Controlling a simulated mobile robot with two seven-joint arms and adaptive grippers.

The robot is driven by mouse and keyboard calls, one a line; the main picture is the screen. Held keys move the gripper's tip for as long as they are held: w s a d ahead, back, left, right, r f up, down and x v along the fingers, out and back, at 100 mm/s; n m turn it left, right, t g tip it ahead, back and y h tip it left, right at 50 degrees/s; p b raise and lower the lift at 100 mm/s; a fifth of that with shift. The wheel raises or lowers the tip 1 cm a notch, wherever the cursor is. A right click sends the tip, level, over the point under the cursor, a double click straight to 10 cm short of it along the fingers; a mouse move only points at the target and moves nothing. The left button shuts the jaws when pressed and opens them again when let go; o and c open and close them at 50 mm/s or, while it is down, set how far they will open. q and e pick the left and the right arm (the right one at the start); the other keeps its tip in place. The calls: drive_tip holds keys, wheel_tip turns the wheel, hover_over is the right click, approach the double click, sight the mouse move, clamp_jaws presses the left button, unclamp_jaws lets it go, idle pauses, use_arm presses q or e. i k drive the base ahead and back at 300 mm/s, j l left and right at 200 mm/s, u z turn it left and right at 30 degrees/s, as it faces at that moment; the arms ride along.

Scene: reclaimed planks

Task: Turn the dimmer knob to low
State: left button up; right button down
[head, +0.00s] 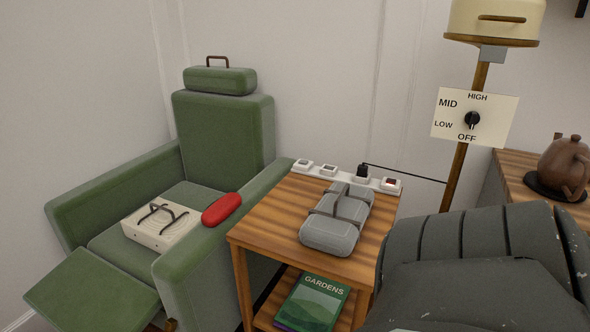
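The dimmer knob (472,119) is small, round and black. It sits on a white dial plate (496,112) marked OFF, LOW, MID and HIGH, fixed to a wooden lamp post (457,180). The knob's pale mark appears to point down, towards OFF, though it is small. LOW is printed to the left of the knob. The cream lamp shade (495,18) is above the plate. Neither gripper's fingers can be made out in the head view, and nothing touches the knob.
A wooden side table (263,232) holds a grey case (330,232) and a power strip (331,170) with a cord. A green armchair (225,125) stands left. A brown teapot (566,165) stands right. A large dark ribbed shape hides the lower right.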

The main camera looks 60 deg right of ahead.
sight(472, 118)
drive_tip(key=z, duration=2.8)
drive_tip(key=i+z, duration=0.1)
drive_tip(key=z, duration=0.4)
